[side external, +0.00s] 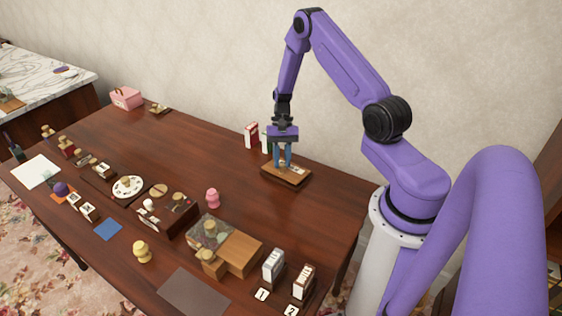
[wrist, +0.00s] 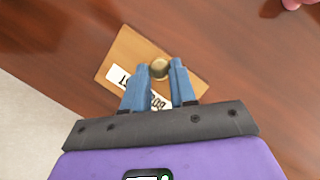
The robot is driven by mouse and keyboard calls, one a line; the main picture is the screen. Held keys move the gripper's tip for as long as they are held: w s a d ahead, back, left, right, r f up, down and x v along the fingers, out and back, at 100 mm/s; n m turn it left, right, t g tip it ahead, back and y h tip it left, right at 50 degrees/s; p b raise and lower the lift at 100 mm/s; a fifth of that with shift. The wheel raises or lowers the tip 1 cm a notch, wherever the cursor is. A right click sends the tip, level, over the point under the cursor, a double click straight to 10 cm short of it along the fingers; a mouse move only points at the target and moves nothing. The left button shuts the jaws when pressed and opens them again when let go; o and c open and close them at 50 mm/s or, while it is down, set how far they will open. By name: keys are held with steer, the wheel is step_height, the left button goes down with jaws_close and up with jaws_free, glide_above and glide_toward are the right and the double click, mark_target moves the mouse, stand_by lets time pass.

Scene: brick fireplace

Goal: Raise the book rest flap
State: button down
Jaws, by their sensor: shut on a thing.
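The book rest (side external: 298,181) is a low wooden piece on the table near the wall, below my gripper (side external: 283,163). Its light brown flap (wrist: 125,48) shows in the wrist view and looks to lie flat. The flap carries a white label with black letters, partly hidden by my fingers, and a round brass knob (wrist: 159,69). My gripper's blue fingers point down at the flap and are shut on the knob, one on each side. In the side view the fingers hide the knob.
Red-and-white and dark green upright items (side external: 252,134) stand close behind the book rest by the wall. A pink knob-shaped piece (side external: 212,198) and a wooden box (side external: 238,252) stand nearer the front. The table right of the book rest is clear.

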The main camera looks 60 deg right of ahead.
mark_target(285, 166)
steer(key=d+y, duration=0.1)
steer(key=r+y, duration=0.1)
steer(key=shift+d+y, duration=0.4)
steer(key=shift+s+d+r+n+y, duration=0.1)
steer(key=shift+d+r+n+y, duration=0.1)
steer(key=shift+d+y, duration=0.35)
steer(key=shift+s+d+r+n+y, duration=0.1)
steer(key=shift+d+r+n+y, duration=0.2)
steer(key=shift+y, duration=0.35)
steer(key=d+y, duration=0.2)
steer(key=shift+d+y, duration=0.1)
steer(key=shift+y, duration=0.3)
steer(key=shift+s+d+n+y, duration=0.1)
steer(key=shift+d+n+y, duration=0.3)
steer(key=shift+d+y, duration=0.75)
steer(key=shift+a+g+y, duration=0.15)
steer(key=shift+g+y, duration=0.1)
steer(key=shift+g, duration=0.05)
steer(key=c, duration=0.9)
jaws_free()
